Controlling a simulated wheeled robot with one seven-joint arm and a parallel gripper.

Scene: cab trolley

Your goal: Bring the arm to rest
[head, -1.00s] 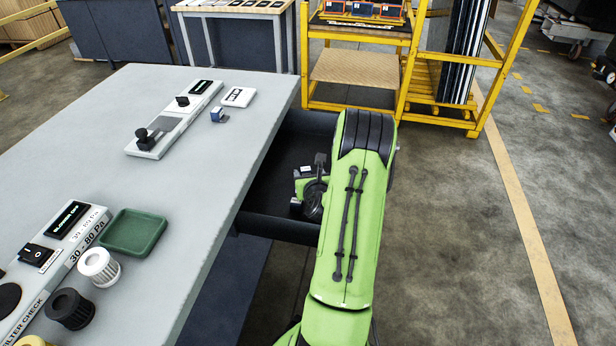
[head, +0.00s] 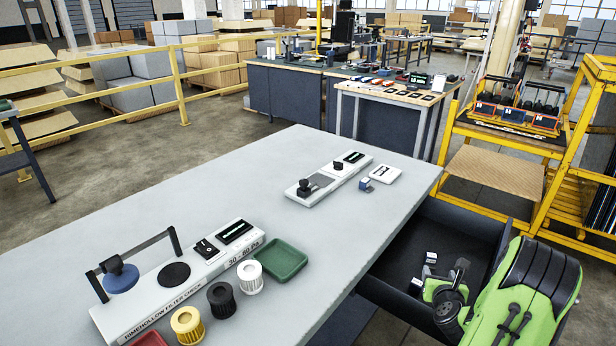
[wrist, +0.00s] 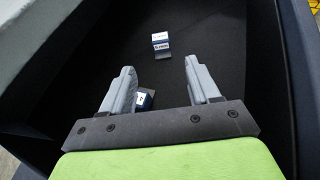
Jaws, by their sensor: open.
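My gripper (wrist: 163,85) is open in the wrist view, its two grey fingers apart with nothing held between them. It is over the open dark drawer (wrist: 215,50) of the grey workbench. A small blue and white box (wrist: 160,41) lies on the drawer floor beyond the fingertips. A second small blue and white box (wrist: 144,99) lies beside the left finger, partly hidden by it. In the head view my green arm reaches over the drawer (head: 410,242) at the lower right, and its fingertips are hard to make out.
The grey bench top (head: 290,225) carries a filter check device (head: 180,275), a green tray (head: 272,260), several filters, a second device (head: 330,180) and a small blue block (head: 365,184). A yellow trolley (head: 500,170) stands behind the drawer. Its front bench edge is beside my arm.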

